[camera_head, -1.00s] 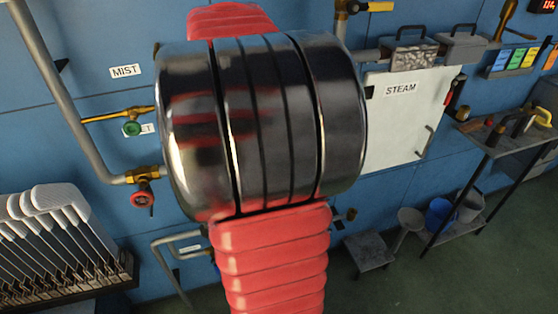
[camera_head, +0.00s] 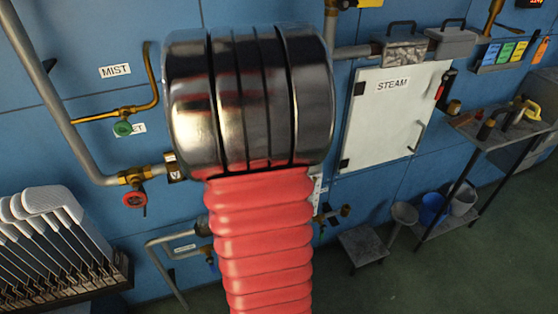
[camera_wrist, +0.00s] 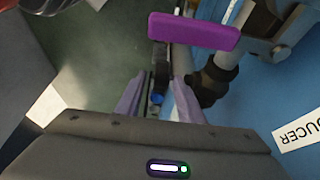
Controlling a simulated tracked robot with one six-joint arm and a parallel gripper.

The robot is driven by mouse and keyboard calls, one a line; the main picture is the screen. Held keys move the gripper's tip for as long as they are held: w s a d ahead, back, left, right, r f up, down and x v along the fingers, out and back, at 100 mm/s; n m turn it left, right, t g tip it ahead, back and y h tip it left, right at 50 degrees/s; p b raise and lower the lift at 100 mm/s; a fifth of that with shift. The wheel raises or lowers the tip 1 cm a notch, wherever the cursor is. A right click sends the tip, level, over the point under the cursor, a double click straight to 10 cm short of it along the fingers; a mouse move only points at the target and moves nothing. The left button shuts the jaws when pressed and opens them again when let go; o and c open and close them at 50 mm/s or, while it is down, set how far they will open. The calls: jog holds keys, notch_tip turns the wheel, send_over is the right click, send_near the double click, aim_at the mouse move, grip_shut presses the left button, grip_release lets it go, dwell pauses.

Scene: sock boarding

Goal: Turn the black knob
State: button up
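My gripper (camera_wrist: 158,98) shows in the wrist view as two pale purple fingers with a gap between them. They are apart, and no held object can be made out. A dark bar and a small blue part show in the gap, seemingly beyond the fingers. A black rounded part (camera_wrist: 208,86) sits on a grey pipe just right of the fingers; I cannot tell whether it is the black knob. In the head view my own arm covers the middle of the wall and hides the gripper. No black knob can be clearly made out there.
A purple bar (camera_wrist: 193,33) lies across the wrist view's top. In the head view, a red valve wheel (camera_head: 134,200) and a green knob (camera_head: 123,128) are left of my arm. A white steam door (camera_head: 391,115) and a tool table (camera_head: 500,130) are to the right.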

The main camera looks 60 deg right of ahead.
jog(key=shift+x, duration=1.2)
jog(key=shift+c, duration=0.4)
grip_shut()
jog(key=shift+w+a, duration=0.1)
jog(key=shift+a, duration=0.15)
jog(key=shift+d, duration=0.15)
